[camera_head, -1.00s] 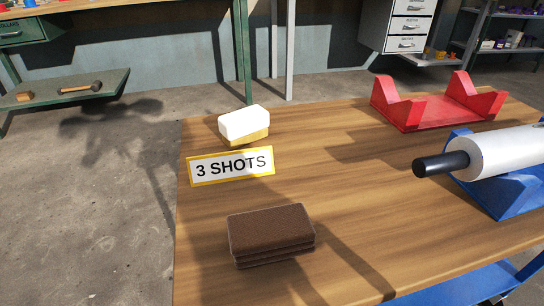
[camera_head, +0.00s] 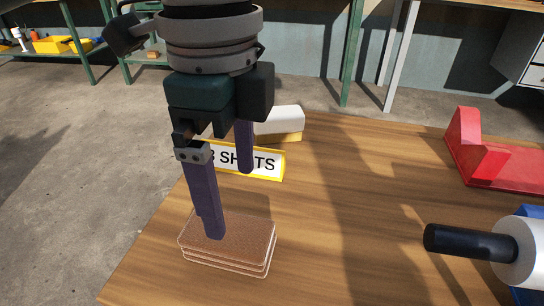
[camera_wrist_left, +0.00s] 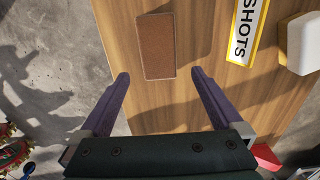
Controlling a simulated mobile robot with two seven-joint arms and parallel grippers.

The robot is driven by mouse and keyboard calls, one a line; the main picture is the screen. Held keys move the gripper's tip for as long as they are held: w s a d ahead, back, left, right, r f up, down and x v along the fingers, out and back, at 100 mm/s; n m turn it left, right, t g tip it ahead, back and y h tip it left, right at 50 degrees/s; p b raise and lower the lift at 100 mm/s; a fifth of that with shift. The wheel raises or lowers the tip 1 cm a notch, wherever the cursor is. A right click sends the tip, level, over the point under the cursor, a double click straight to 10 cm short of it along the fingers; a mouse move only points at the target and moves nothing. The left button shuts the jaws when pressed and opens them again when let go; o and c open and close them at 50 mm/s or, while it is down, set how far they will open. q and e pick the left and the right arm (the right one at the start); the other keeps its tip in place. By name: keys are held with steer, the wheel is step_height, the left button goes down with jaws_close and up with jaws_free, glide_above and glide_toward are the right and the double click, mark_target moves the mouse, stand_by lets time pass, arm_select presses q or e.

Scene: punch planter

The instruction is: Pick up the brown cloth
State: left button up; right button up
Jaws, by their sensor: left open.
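The brown cloth (camera_head: 250,238) is a folded rectangular stack lying flat on the wooden table near its left edge. My left gripper (camera_head: 230,205) is above it, pointing down with its two purple fingers spread apart and nothing between them. One finger covers part of the cloth in the head view. In the left wrist view the cloth (camera_wrist_left: 157,46) lies ahead of the open fingertips (camera_wrist_left: 160,80), roughly centred between them. I cannot tell the exact height of the fingers over the cloth. My right gripper is not in view.
A "3 SHOTS" sign (camera_head: 262,162) and a white and yellow block (camera_head: 280,124) stand behind the gripper. A red cradle (camera_head: 480,160) is at the far right. A white roller with a black handle (camera_head: 460,241) is at the right. The middle table is clear.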

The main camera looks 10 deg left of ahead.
mark_target(228, 230)
arm_select(q)
step_height(228, 230, down, 4)
steer(key=shift+s+a+f+b, duration=0.1)
steer(key=shift+a+b, duration=0.05)
steer(key=shift+b, duration=0.5)
steer(key=f+b, duration=0.1)
steer(key=f, duration=0.1)
steer(key=a+f+b, duration=0.1)
steer(key=f, duration=0.2)
steer(key=shift+d, duration=0.1)
steer(key=shift+c, duration=0.2)
steer(key=c, duration=1.2)
steer(key=shift+o, duration=0.2)
steer(key=shift+r, duration=0.1)
step_height(228, 230, up, 20)
steer(key=p, duration=0.6)
steer(key=shift+p, duration=0.4)
